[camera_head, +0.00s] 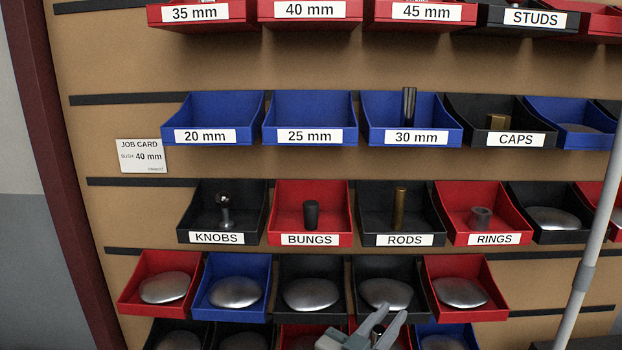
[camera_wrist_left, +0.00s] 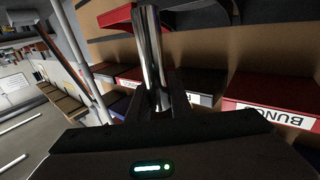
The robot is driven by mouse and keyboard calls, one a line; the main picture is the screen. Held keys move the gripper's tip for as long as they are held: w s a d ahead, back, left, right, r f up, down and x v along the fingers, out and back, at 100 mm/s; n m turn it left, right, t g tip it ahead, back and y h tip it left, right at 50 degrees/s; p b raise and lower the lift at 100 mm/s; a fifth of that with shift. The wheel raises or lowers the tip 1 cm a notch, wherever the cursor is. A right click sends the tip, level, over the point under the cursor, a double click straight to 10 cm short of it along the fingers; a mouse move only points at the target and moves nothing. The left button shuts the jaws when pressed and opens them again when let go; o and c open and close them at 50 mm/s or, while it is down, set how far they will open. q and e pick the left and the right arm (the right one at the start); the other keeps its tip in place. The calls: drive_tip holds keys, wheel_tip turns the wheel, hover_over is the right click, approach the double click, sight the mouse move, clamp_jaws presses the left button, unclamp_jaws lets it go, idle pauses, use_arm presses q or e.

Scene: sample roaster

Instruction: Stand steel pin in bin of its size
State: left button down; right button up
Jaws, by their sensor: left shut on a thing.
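My left gripper (camera_head: 392,314) is at the bottom of the head view, in front of the lower bins. In the left wrist view it is shut on a shiny steel pin (camera_wrist_left: 151,45), which sticks out beyond the fingers. The pin cannot be made out clearly in the head view. The blue 20 mm bin (camera_head: 211,108) and 25 mm bin (camera_head: 309,108) look empty. The blue 30 mm bin (camera_head: 378,108) has a dark upright pin (camera_head: 409,105) in it. The red 35 mm (camera_head: 165,14), 40 mm (camera_head: 277,10) and 45 mm (camera_head: 388,12) bins are cut by the top edge. My right gripper is out of view.
A job card (camera_head: 141,156) reads bush 40 mm. Below are bins for knobs (camera_head: 192,215), bungs (camera_head: 283,200), rods (camera_head: 382,205) and rings (camera_head: 505,210). Lower bins hold rounded metal pieces (camera_head: 310,293). A grey pole (camera_head: 585,260) stands at the right.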

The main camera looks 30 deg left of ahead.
use_arm(q)
drive_tip(key=w+d+r+m+h+p, duration=0.1)
drive_tip(key=w+d+r+h, duration=0.1)
drive_tip(key=r, duration=1.1)
drive_tip(key=w+d+r+m+h+p, duration=0.1)
drive_tip(key=w+d+r, duration=0.1)
drive_tip(key=r, duration=1.2)
drive_tip(key=s+a+r+n+y+p, duration=0.1)
drive_tip(key=s+a+r+n+y, duration=0.1)
drive_tip(key=a+r, duration=0.4)
drive_tip(key=s+a+r+n+y, duration=0.2)
drive_tip(key=s+a+r+y, duration=0.3)
drive_tip(key=a+r, duration=0.2)
drive_tip(key=s+a+r+n+g+y+p, duration=0.1)
drive_tip(key=s+a+r+n+y, duration=0.2)
drive_tip(key=a+r, duration=0.3)
drive_tip(key=shift+s+a+r+y+p, duration=0.3)
drive_tip(key=shift+s+r+y+p, duration=0.1)
drive_tip(key=shift+s, duration=0.35)
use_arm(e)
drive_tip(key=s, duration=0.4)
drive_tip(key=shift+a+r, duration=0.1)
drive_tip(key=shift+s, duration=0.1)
